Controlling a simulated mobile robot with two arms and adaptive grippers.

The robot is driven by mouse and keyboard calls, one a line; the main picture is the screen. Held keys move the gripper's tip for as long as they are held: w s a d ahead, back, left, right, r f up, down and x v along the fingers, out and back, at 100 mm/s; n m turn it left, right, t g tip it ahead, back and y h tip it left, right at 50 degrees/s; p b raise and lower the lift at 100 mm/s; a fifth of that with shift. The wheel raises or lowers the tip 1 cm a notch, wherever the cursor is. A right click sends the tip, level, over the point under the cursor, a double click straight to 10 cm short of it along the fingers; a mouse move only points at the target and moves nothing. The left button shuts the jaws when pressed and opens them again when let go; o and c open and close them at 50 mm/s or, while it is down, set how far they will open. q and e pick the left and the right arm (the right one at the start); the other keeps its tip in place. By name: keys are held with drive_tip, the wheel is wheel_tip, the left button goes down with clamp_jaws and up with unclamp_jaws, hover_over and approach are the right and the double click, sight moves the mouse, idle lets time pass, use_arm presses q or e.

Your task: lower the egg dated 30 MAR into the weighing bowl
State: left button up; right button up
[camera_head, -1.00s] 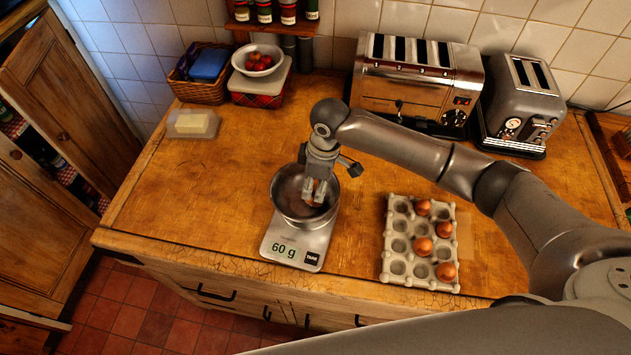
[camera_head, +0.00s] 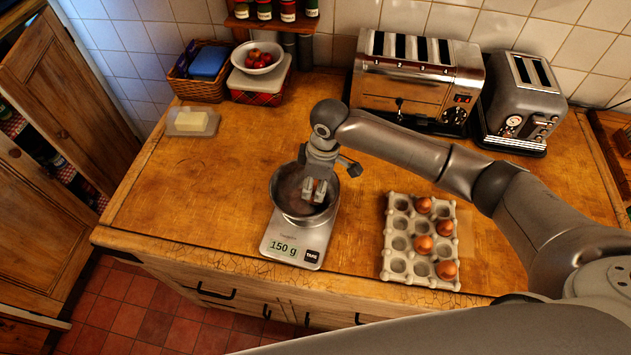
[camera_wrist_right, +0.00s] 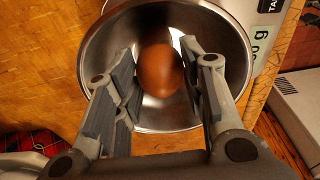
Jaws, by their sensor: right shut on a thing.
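My right gripper (camera_head: 314,191) points down inside the metal weighing bowl (camera_head: 281,199), shut on a brown egg (camera_wrist_right: 160,72). In the wrist view the egg sits between the two fingers, low over the shiny bowl (camera_wrist_right: 97,48). I cannot tell whether it touches the bottom, and no date on it is legible. The bowl stands on a scale (camera_head: 297,245) whose display reads 150 g. My left gripper is not in view.
A grey egg tray (camera_head: 397,248) with several brown eggs and empty cups lies right of the scale. Two toasters (camera_head: 405,95) (camera_head: 525,110) stand behind. A butter dish (camera_head: 192,121) is at the left. The counter left of the bowl is clear.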

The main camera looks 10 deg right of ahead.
drive_tip(key=o, duration=0.7)
drive_tip(key=shift+o, duration=0.2)
drive_tip(key=shift+r, duration=0.1)
